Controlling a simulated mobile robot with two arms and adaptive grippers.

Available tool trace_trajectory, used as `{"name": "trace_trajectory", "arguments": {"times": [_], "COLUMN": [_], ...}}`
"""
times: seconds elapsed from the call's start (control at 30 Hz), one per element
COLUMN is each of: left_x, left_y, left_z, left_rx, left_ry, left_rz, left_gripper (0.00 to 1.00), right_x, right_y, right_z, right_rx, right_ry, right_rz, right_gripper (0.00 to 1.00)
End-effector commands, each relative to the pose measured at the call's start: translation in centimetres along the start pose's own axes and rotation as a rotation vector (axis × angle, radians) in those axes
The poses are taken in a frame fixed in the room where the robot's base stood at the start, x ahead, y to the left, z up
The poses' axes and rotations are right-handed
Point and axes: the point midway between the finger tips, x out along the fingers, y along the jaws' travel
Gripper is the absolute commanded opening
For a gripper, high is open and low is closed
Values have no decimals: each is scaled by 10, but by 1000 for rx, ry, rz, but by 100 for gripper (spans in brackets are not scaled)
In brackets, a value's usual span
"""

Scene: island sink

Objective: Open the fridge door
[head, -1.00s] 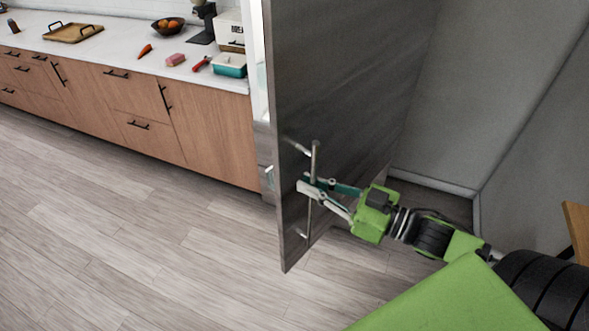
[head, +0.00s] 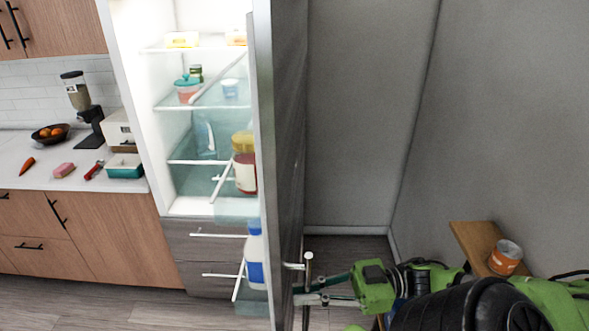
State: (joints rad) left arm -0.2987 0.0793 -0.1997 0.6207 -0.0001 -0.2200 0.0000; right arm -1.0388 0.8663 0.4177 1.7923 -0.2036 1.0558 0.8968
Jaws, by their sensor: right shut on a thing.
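The dark grey fridge door (head: 287,130) stands wide open, seen nearly edge-on in the head view. Bottles and jars sit in the racks on its inner side. The lit fridge interior (head: 185,110) shows to the left of it, with glass shelves. The vertical metal door handle (head: 307,268) is on the door's outer face, low in the picture. My right gripper (head: 308,289) comes in from the right and is shut on the handle. My left gripper is not in view.
A counter (head: 100,180) with a fruit bowl (head: 50,134), a carrot and a teal container (head: 125,167) is at the left. Fridge drawers (head: 205,242) lie below the shelves. Grey walls stand close behind the door. A wooden surface (head: 480,243) with an orange can (head: 505,257) is at the right.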

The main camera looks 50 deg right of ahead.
Motion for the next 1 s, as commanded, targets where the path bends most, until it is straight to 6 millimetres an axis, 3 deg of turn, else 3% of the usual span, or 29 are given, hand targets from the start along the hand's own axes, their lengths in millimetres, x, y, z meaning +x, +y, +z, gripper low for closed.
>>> {"name": "trace_trajectory", "arguments": {"times": [0.43, 0.47, 0.5, 0.87, 1.0], "left_x": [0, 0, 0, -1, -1], "left_y": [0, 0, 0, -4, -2], "left_z": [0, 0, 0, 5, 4], "left_rx": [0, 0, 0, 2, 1], "left_ry": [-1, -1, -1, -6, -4], "left_rz": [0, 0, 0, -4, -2], "left_gripper": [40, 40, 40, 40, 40], "right_x": [-2, -2, -2, -4, -17], "right_y": [-1, -1, -1, 0, 0], "right_z": [1, 1, 1, 1, 2], "right_rx": [1, 1, 1, 0, 1], "right_ry": [-2, -2, -2, -1, -3], "right_rz": [-4, -4, -4, -3, -1], "right_gripper": [0, 18, 27, 27, 27]}}
